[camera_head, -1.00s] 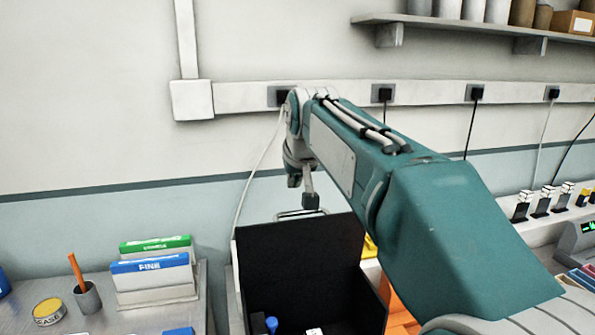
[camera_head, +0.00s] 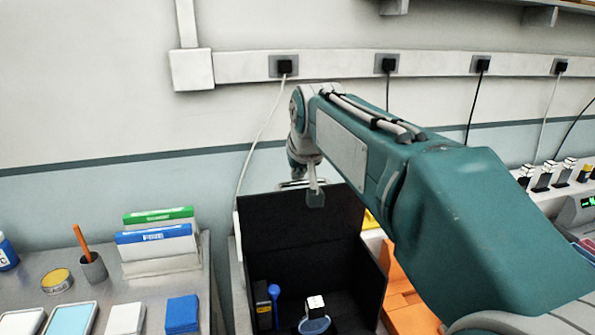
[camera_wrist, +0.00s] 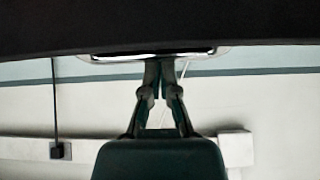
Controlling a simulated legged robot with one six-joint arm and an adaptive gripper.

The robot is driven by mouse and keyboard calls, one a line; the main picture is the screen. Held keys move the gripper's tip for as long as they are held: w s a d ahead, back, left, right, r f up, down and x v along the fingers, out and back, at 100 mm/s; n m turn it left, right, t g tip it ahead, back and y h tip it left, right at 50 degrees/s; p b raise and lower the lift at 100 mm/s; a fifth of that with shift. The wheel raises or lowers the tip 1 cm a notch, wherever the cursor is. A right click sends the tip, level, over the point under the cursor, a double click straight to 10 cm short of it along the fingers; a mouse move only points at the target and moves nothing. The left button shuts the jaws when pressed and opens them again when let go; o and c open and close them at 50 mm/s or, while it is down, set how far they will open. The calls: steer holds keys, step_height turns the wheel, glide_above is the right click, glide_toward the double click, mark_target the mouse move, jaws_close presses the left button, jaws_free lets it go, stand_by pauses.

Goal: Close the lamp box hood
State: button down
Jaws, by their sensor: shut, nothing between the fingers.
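The black lamp box (camera_head: 375,278) stands open at the lower middle of the head view. Its hood (camera_head: 280,232) is raised upright at the back, with a metal handle (camera_head: 292,184) on its top edge. My gripper (camera_head: 316,199) is shut and empty. In the head view its fingers overlap the hood's top edge, just right of the handle's middle. In the wrist view the handle (camera_wrist: 110,58) lies along the hood's dark edge (camera_wrist: 60,30), and my fingertips (camera_wrist: 165,62) meet its outline. I cannot tell whether they touch it.
Inside the box are a blue-topped item (camera_head: 274,292) and a white block (camera_head: 315,306). A table on the left holds file boxes (camera_head: 158,250), a pencil cup (camera_head: 93,267) and a round tin (camera_head: 56,281). Orange parts (camera_head: 405,295) lie right of the box. The wall is behind.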

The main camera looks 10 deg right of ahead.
steer(key=shift+s+r+t, duration=0.1)
steer(key=shift+s+t, duration=0.2)
steer(key=shift+s, duration=0.2)
